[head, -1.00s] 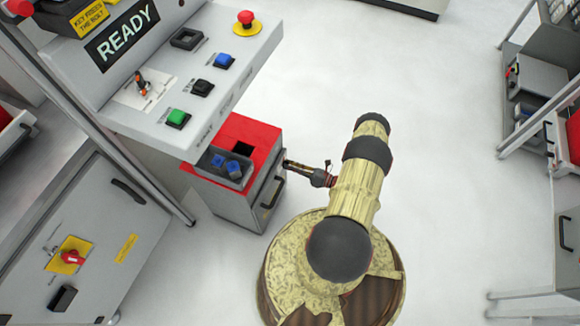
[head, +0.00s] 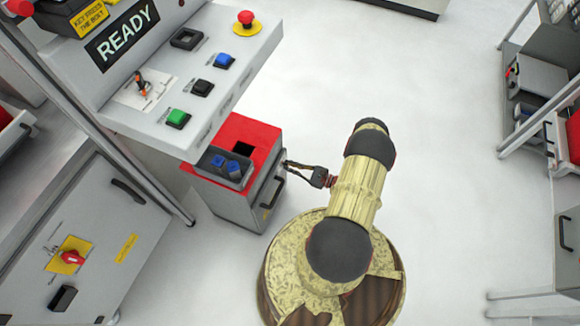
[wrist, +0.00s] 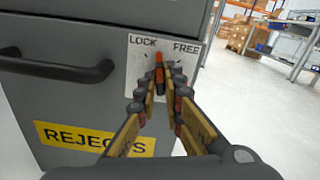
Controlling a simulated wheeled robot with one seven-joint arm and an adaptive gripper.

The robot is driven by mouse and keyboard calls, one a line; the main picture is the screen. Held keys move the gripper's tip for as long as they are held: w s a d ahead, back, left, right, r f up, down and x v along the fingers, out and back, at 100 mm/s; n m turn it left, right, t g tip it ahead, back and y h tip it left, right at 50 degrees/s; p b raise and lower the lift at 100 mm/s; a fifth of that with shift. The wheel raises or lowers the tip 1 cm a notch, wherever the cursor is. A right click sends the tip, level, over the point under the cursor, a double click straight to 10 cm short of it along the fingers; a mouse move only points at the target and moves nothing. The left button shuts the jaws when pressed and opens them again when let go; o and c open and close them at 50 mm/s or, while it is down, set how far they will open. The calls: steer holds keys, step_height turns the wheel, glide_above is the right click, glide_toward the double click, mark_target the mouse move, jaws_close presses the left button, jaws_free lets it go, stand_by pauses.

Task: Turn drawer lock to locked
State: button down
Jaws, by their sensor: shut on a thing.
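The drawer lock is a small orange-red lever (wrist: 159,66) on a pale plate (wrist: 134,72) marked LOCK and FREE, in the wrist view. The lever points up, its tip between the two words and closer to LOCK. My gripper (wrist: 159,88) is shut on the lever, with a finger on each side hiding its lower part. The plate sits on the grey drawer front (wrist: 60,100), right of a dark bar handle (wrist: 60,68). In the head view my gripper (head: 287,164) reaches the front of the red-topped cabinet (head: 262,136); the lever cannot be made out there.
A yellow REJECTS label (wrist: 95,139) is below the handle. A console (head: 215,80) with buttons overhangs the cabinet on the left. Another grey cabinet (head: 90,240) with a red knob stands at lower left.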

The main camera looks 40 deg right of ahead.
steer(key=n, duration=0.6)
steer(key=shift+n, duration=0.3)
stand_by(0.4)
steer(key=c, duration=2)
jaws_free()
steer(key=shift+o, duration=0.4)
steer(key=v, duration=1.2)
